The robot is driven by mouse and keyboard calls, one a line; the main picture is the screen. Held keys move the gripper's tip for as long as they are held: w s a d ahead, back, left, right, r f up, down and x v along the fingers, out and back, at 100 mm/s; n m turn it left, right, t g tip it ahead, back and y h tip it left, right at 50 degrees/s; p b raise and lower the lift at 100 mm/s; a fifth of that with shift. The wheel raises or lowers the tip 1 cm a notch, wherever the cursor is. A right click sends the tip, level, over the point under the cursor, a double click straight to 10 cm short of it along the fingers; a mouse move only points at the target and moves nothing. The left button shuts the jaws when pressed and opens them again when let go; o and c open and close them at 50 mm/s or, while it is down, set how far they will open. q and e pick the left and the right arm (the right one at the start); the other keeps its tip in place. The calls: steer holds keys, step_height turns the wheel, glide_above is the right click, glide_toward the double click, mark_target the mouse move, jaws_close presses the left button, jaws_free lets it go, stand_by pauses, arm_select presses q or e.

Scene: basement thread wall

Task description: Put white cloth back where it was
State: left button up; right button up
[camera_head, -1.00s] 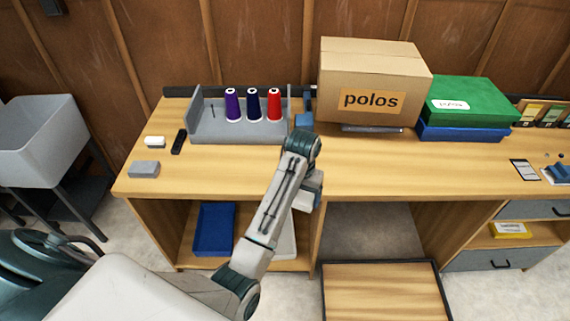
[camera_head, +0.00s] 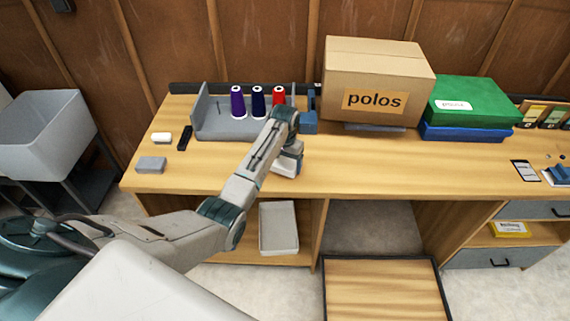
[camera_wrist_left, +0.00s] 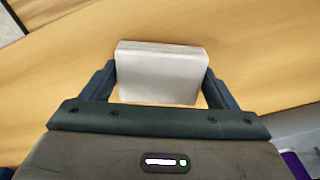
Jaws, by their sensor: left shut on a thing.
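The white cloth (camera_wrist_left: 160,75) is a folded, pale block between the fingers of my left gripper (camera_wrist_left: 160,88) in the left wrist view. The gripper is shut on it, with the wooden bench top behind. In the head view my left gripper (camera_head: 287,166) points down over the bench (camera_head: 380,172), in front of the thread rack and left of the polos box. The cloth is hard to tell from the gripper there. My right gripper is not in view.
The grey thread rack (camera_head: 212,126) holds purple, navy and red cones. The polos box (camera_head: 375,75) and a green box (camera_head: 470,98) stand to the right. A grey block (camera_head: 151,164) lies at left. A pale tray (camera_head: 279,228) sits below. The bench front right of centre is clear.

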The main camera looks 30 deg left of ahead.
mark_target(285, 163)
arm_select(q)
steer(key=shift+f, duration=0.75)
steer(key=shift+f, duration=0.15)
steer(key=o, duration=0.9)
step_height(285, 163, up, 11)
steer(key=shift+b, duration=1.25)
steer(key=shift+r, duration=0.7)
